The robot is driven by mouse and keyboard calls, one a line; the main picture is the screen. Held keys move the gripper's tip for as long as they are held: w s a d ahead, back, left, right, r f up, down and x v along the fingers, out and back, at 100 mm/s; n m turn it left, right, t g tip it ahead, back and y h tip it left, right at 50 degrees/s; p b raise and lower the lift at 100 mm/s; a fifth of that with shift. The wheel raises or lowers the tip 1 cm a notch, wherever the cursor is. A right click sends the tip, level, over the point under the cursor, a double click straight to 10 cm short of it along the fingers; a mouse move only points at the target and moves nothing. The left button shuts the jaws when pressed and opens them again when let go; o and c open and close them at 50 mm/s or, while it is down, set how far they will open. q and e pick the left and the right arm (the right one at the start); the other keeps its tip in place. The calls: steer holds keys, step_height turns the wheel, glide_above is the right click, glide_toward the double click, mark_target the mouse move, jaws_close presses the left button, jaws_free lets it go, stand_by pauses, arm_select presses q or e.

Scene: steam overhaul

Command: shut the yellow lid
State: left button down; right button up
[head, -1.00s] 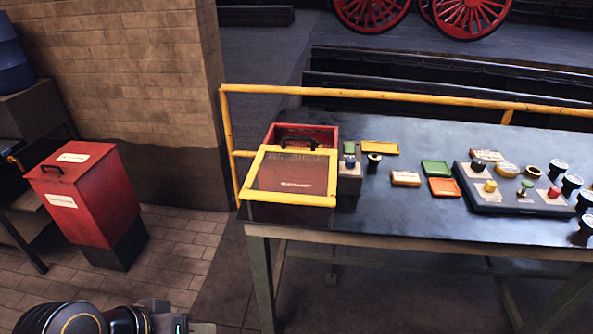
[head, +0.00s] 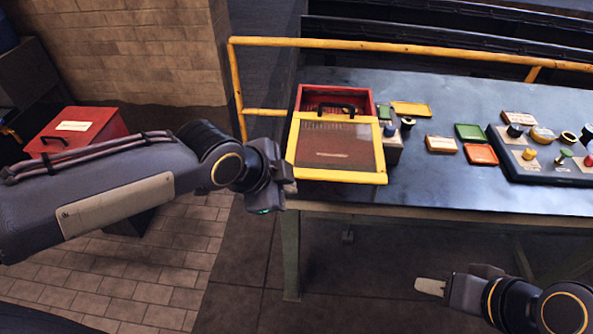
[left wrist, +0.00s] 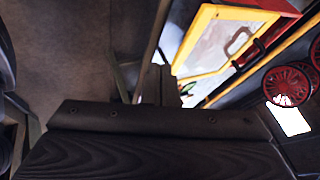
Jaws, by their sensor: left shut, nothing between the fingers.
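The yellow lid (head: 335,177) is a yellow frame around a see-through pane, with a dark handle at its far edge. It stands tilted over the front of the red box (head: 309,97), whose inside shows behind the lid. The lid's frame (left wrist: 240,14) and handle also show in the left wrist view. My left gripper (head: 290,186) is shut and empty, just left of the lid's near left corner; I cannot tell whether it touches. My right gripper (head: 431,287) is low in front of the table, apart from the lid; its finger opening is unclear.
The box is at the left end of the dark table (head: 430,190). A yellow rail (head: 400,47) runs behind and left of it. Small coloured trays and a control panel (head: 550,172) lie to the right. A red bin (head: 95,122) stands at left.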

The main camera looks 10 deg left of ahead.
arm_select(q)
steer(key=w+d+f+p, duration=0.1)
steer(key=w+d+f, duration=0.2)
steer(key=w+f, duration=0.4)
steer(key=shift+w+d+f+p, duration=0.2)
steer(key=shift+w+p, duration=0.1)
steer(key=shift+w, duration=0.35)
steer(key=shift+w, duration=0.1)
